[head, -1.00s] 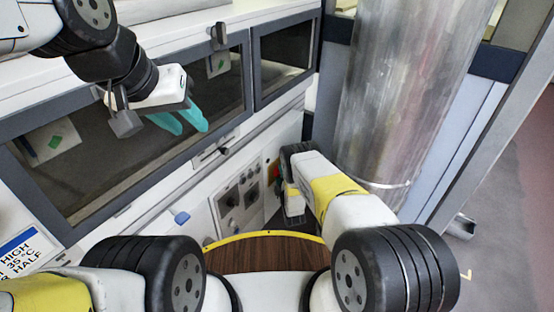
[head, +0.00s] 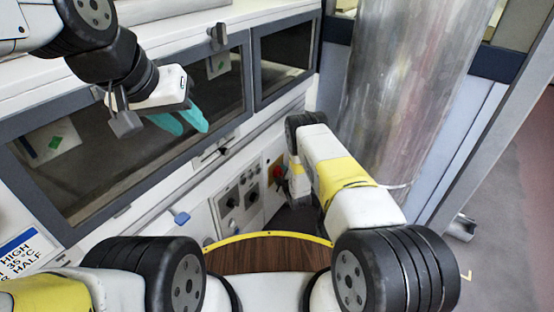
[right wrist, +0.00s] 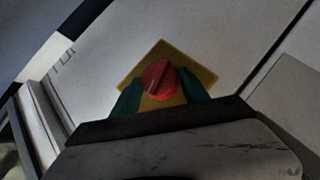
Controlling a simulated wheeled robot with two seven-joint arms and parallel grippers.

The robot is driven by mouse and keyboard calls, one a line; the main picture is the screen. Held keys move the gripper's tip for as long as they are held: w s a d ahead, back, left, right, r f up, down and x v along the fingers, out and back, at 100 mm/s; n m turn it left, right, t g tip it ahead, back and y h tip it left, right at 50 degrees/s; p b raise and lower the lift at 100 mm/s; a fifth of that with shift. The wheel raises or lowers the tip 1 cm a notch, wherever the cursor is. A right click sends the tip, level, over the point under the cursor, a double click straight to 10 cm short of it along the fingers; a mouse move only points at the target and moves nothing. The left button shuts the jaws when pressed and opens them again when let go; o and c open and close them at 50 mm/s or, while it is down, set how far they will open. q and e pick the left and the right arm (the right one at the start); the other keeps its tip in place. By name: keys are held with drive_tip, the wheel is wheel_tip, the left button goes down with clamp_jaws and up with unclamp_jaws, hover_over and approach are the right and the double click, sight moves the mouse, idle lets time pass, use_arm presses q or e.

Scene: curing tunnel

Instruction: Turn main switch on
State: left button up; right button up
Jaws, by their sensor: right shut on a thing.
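The main switch is a red round knob (right wrist: 160,77) with a dark slanting line across its face, on a yellow plate (right wrist: 203,77). In the head view the red knob (head: 277,171) shows on the front panel, beside my right arm. My right gripper (right wrist: 161,92) is shut on the knob, with a teal finger on either side; the dark gripper body hides the lower part of the plate. My left gripper (head: 191,126) is open and empty, in front of the oven window at upper left.
A grey panel with several dark knobs (head: 232,200) lies left of the switch. Open floor (head: 520,210) shows at far right.

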drive_tip(key=shift+w+d+r+m+g, duration=0.1)
drive_tip(key=shift+w+r+m+g, duration=0.15)
drive_tip(key=shift+m+g, duration=0.25)
drive_tip(key=shift+y, duration=0.3)
drive_tip(key=o, duration=1.4)
drive_tip(key=shift+s, duration=0.1)
drive_tip(key=shift+c, duration=0.2)
drive_tip(key=shift+s, duration=0.1)
drive_tip(key=v, duration=0.7)
drive_tip(key=shift+s+r, duration=0.25)
drive_tip(key=shift+r, duration=0.05)
